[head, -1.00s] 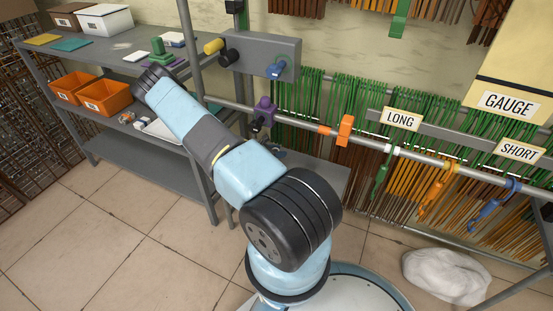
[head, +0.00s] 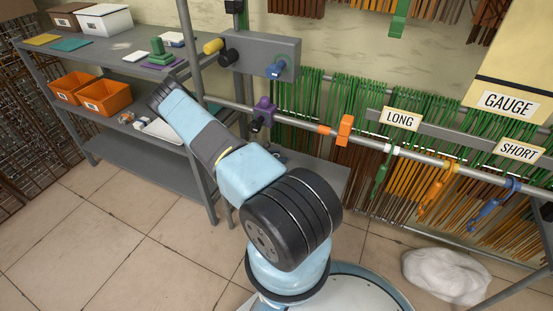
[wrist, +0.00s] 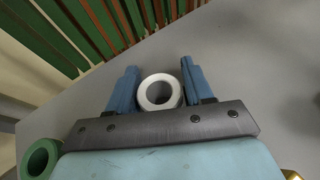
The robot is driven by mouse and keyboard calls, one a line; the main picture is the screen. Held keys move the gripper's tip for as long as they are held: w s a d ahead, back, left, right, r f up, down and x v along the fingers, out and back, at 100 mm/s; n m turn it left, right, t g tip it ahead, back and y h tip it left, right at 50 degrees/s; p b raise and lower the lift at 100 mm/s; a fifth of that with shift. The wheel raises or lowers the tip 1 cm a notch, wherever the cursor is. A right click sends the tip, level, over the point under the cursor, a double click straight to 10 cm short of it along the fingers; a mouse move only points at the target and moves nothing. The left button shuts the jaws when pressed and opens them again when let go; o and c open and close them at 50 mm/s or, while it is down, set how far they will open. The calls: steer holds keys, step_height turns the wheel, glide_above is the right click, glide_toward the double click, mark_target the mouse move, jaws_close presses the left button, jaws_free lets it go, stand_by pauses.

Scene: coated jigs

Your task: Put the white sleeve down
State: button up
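The white sleeve (wrist: 148,103) shows in the wrist view as a short ring, open end towards the camera. It stands between the two blue fingers of my gripper (wrist: 160,85). In the head view my arm hides the gripper and the sleeve.
In the wrist view a green ring (wrist: 39,158) is at lower left and a brass piece (wrist: 291,174) at the bottom right. Green and brown strips (wrist: 75,30) hang at upper left. The surface to the right is clear. Orange bins (head: 104,96) stand on the shelf in the head view.

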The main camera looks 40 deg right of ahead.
steer(key=o, duration=0.3)
steer(key=shift+o, duration=0.2)
steer(key=v, duration=1.2)
